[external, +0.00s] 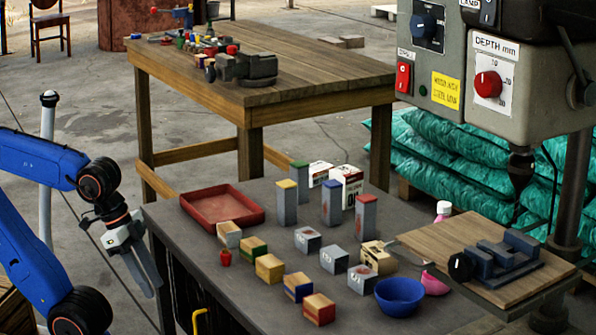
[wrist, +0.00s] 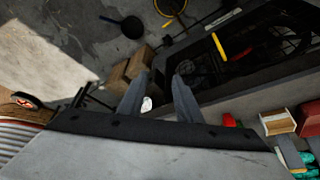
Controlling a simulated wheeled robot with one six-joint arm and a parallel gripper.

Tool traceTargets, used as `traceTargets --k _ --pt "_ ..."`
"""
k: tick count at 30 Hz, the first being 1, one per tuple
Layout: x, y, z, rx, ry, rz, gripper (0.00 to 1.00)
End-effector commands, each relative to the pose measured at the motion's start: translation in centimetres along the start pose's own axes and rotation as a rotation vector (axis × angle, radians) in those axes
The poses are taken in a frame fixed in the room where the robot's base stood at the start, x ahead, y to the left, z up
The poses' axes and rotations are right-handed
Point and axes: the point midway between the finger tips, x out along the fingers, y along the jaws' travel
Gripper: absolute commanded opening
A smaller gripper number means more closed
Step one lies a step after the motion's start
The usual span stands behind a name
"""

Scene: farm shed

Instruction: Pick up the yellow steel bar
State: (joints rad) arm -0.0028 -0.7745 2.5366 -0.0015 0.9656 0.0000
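The yellow steel bar (external: 286,205) is an upright grey square post with a yellow top. It stands on the dark table in the external view, right of the red tray. Similar bars with green (external: 299,183), blue (external: 331,204) and red (external: 366,217) tops stand close by. My gripper (external: 150,290) hangs off the table's left edge, pointing down, well apart from the bar. In the wrist view its two fingers (wrist: 160,88) are spread with nothing held between them. I cannot make out the yellow-topped bar in the wrist view.
The dark table (external: 193,246) also carries the red tray (external: 189,211), several colored blocks, a blue bowl (external: 399,297) and a pink bottle (external: 434,283). A drill press (external: 450,75) overhangs the right side. A wooden workbench (external: 340,72) stands behind.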

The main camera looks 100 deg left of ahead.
Motion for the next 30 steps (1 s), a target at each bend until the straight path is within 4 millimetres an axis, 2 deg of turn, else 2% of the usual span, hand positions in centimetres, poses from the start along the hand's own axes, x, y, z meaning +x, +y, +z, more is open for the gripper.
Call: traceTargets --k 3,5,6,17,20,23,30 --pt "0.0 0.0 0.0 0.000 0.000 0.000 0.31" --pt "0.0 0.0 0.0 0.000 0.000 0.000 0.43" --pt "0.0 0.0 0.0 0.000 0.000 0.000 0.53" --pt "-0.2 -0.2 -0.4 -0.022 -0.004 -0.002 0.54" --pt "-0.7 -0.7 -1.8 -0.098 -0.021 -0.006 0.54" --pt "-1.6 -1.8 -4.2 -0.236 -0.047 -0.012 0.54" --pt "-3.7 -6.3 -10.9 -0.647 -0.118 -0.029 0.54"
